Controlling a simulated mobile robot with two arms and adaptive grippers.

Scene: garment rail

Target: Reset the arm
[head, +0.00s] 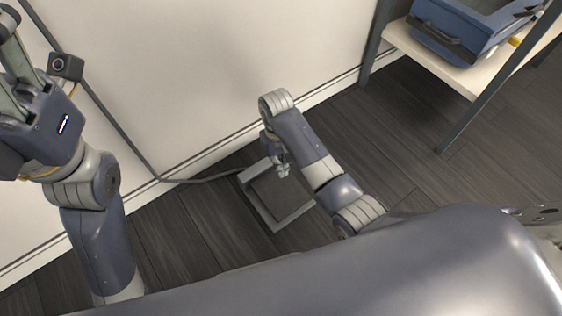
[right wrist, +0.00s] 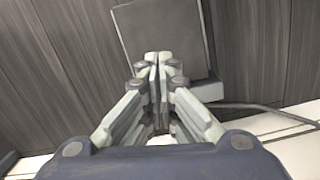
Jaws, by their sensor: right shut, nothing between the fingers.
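My right arm reaches down to the middle of the head view. Its gripper (head: 283,170) points down above a square grey plate with a dark top (head: 262,210) on the floor. In the right wrist view the right gripper's fingers (right wrist: 158,60) are together with nothing between them, and the plate (right wrist: 190,30) lies beyond the tips. My left arm stands upright at the left edge. Its gripper (head: 10,60) is partly cut off by the picture edge, and its fingertips cannot be made out well enough to tell their state.
A pale wall (head: 220,50) runs behind the arms. A thin grey tube (head: 110,120) passes in front of it down to the floor. A shelf (head: 440,68) with a blue bin (head: 462,40) stands at the upper right. Dark wooden floor (head: 400,140) is clear between the plate and the shelf.

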